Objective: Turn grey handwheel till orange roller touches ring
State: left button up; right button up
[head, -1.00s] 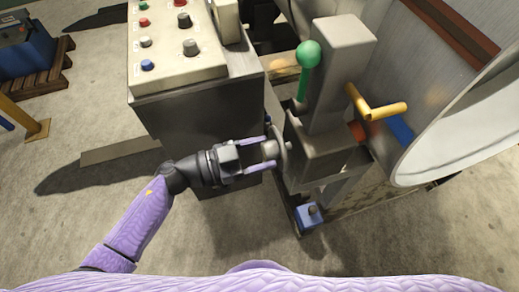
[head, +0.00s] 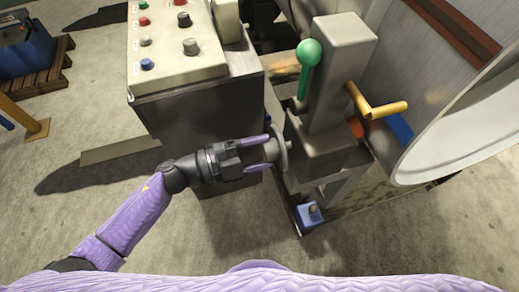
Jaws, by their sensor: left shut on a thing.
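The grey handwheel (head: 283,150) is on the left side of the grey column unit, its disc seen nearly edge-on. My left gripper (head: 269,151) comes in from the left, and its two lilac fingers are shut on the handwheel's hub. The fingers partly hide the hub. The orange roller (head: 355,127) shows only as a small patch to the right of the column, below the yellow handle. The large pale ring (head: 440,150) fills the right side. I cannot tell from this angle whether roller and ring touch. My right gripper is not in view.
A control panel (head: 170,70) with several buttons is at upper left. A blue block (head: 309,213) sits low beside the column.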

pick_arm(q)
jog(key=m+b, duration=0.1)
jog(key=m, duration=0.3)
jog(key=shift+f+m, duration=0.1)
jog(key=shift+m, duration=0.2)
jog(key=shift+m+b, duration=0.55)
jog(key=shift+m, duration=1.35)
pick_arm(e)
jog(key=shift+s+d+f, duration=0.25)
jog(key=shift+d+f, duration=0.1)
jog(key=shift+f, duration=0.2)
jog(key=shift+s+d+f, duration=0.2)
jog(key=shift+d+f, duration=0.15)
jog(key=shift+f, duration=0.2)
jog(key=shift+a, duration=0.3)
pick_arm(q)
jog(key=o, duration=1.3)
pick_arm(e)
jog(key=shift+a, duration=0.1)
pick_arm(q)
jog(key=shift+a, duration=0.1)
jog(key=v, duration=0.9)
jog(key=shift+s+a, duration=0.15)
jog(key=shift+a, duration=0.2)
